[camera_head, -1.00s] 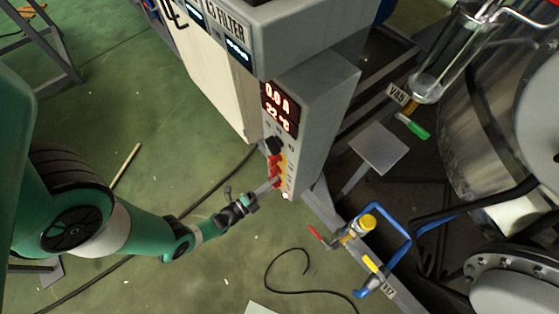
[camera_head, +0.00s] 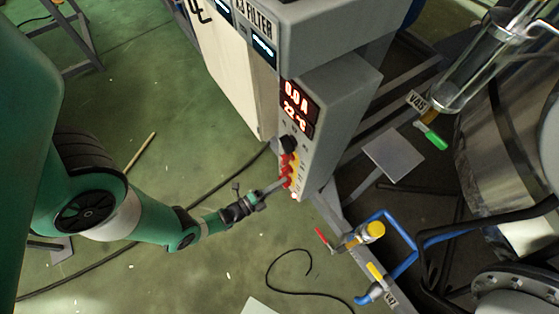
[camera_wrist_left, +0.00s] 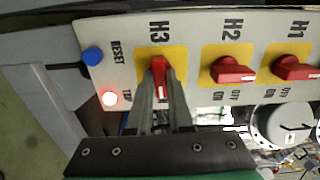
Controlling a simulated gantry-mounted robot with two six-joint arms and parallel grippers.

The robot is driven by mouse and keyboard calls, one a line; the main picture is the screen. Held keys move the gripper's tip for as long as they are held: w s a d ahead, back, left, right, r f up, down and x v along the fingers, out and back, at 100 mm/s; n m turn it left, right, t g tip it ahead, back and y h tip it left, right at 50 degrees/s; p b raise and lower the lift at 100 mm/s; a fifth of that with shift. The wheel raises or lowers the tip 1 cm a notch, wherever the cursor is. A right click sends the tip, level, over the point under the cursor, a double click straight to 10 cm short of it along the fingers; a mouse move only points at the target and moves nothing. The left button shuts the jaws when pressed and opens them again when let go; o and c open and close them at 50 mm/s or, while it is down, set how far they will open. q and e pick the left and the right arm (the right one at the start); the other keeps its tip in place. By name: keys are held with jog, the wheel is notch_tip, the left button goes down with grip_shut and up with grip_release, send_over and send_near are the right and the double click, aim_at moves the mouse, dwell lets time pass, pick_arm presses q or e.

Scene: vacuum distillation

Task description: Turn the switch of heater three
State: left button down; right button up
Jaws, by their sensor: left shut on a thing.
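In the left wrist view the red switch labelled H3 (camera_wrist_left: 159,68) sits on a yellow plate on the grey control panel. The two fingers of my left gripper (camera_wrist_left: 160,82) are shut on its handle from both sides. The handle points towards my gripper, while the red H2 switch (camera_wrist_left: 232,71) and H1 switch (camera_wrist_left: 295,69) lie crosswise to it. In the head view my left gripper (camera_head: 281,184) reaches the lower front of the control box (camera_head: 340,110), and its fingers partly hide the switches. My right gripper is not in view.
Beside H3 are a blue RESET button (camera_wrist_left: 92,55) and a lit TRIP lamp (camera_wrist_left: 110,98). The display (camera_head: 296,106) reads 0.0 A and 22 °C. A blue pipe with a yellow valve (camera_head: 371,230) stands right of the box. The green floor at left is mostly clear.

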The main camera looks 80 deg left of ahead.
pick_arm(q)
jog(key=n, duration=1.7)
jog(key=shift+n, duration=0.4)
dwell(0.4)
jog(key=c, duration=0.8)
grip_release()
jog(key=shift+s+d, duration=0.1)
